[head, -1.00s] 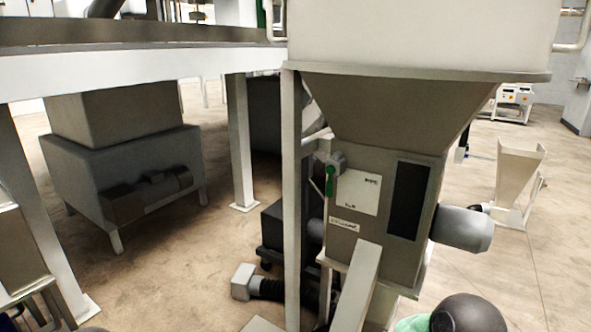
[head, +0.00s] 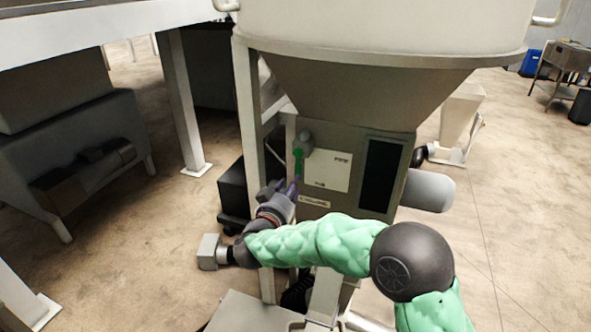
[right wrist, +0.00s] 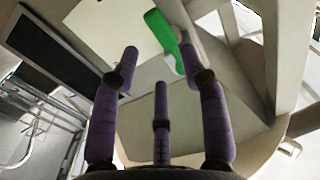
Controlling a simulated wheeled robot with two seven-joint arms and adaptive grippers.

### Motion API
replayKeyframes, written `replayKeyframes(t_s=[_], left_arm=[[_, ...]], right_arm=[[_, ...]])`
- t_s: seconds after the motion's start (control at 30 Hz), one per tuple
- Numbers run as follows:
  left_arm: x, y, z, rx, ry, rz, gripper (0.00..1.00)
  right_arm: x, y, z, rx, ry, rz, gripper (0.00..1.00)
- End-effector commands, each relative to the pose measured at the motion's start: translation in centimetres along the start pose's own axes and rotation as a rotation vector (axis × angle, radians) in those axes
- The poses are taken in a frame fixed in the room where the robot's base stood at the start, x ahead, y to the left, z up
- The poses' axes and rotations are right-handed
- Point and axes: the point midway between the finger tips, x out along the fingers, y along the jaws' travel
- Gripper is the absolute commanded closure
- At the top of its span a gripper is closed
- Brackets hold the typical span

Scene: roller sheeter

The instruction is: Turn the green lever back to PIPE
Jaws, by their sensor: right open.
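The green lever (head: 298,161) hangs roughly straight down from a grey knob at the upper left of the grey machine housing, beside a white label plate (head: 328,171). The word PIPE seems to be at the plate's top right. My right gripper (head: 290,186) is just below the lever in the head view, its purple fingers open. In the right wrist view the lever (right wrist: 164,36) lies beyond the fingertips, close to the right-hand finger. I cannot tell whether they touch. Nothing shows between the fingers. My left gripper is not in view.
A large hopper (head: 380,45) overhangs the housing. A pale post (head: 250,110) stands just left of the lever. A dark panel (head: 383,177) is right of the plate, and a grey cylinder (head: 429,190) sticks out right. Open floor lies to the right.

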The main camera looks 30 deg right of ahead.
Motion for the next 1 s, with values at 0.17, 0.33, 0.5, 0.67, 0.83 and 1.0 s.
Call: replayKeyframes(t_s=[0.17,0.33,0.5,0.67,0.83,1.0], left_arm=[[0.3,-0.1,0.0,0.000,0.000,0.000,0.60],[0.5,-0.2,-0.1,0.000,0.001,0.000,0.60],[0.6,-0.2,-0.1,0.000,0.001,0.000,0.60],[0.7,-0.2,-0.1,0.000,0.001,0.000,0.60],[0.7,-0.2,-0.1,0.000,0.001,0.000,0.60],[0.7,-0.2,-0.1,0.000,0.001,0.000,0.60]], right_arm=[[3.4,0.1,0.1,-0.001,-0.001,0.003,0.56],[6.1,0.1,0.1,0.000,-0.001,0.001,0.56],[7.7,0.0,0.1,0.000,-0.001,0.000,0.56],[8.3,-0.1,0.1,-0.001,-0.001,-0.002,0.56],[8.3,-0.1,0.1,-0.001,-0.001,-0.002,0.56],[8.3,-0.1,0.1,0.000,-0.001,-0.002,0.84]])
